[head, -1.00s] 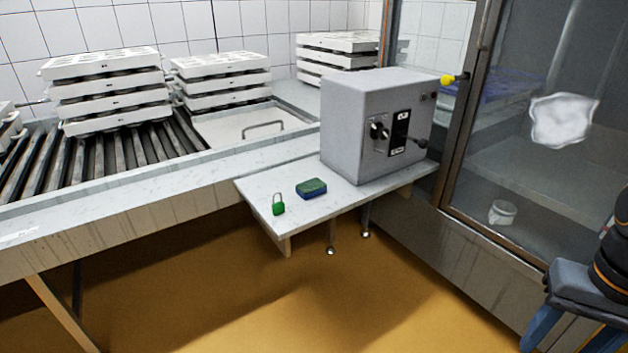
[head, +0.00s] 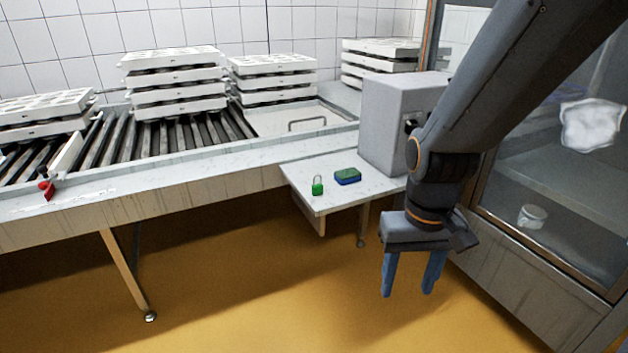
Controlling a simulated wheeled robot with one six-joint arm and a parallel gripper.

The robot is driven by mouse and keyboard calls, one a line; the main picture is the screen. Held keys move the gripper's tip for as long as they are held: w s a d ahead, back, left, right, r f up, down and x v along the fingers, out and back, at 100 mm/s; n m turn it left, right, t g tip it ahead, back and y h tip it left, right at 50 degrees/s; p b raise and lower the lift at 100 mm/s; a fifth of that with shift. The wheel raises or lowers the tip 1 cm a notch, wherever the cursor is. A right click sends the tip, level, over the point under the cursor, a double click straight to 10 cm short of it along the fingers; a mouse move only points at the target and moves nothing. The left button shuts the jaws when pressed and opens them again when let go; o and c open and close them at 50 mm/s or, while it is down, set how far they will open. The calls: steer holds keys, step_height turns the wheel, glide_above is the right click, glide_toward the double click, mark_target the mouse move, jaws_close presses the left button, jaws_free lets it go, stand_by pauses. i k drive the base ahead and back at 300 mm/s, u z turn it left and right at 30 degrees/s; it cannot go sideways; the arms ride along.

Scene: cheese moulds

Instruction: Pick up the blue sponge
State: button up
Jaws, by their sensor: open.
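The blue sponge (head: 347,177) lies flat on a small white side shelf (head: 330,200). Its top is dark green and its lower edge is blue. My gripper (head: 408,294) hangs in front of the shelf, to the right of the sponge and lower in the picture. Its two blue fingers point down and stand apart, with nothing between them. The sponge is in full view, clear of the arm.
A green padlock (head: 318,188) stands just left of the sponge. A grey control box (head: 385,125), partly hidden by my arm, stands behind right. Stacked white moulds (head: 175,85) sit on the roller counter. A glass-fronted cabinet (head: 545,190) is at right.

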mark_target(348, 175)
steer(key=z, duration=1.1)
steer(key=k, duration=0.45)
steer(key=u, duration=1.3)
steer(key=i, duration=1.95)
steer(key=z, duration=0.65)
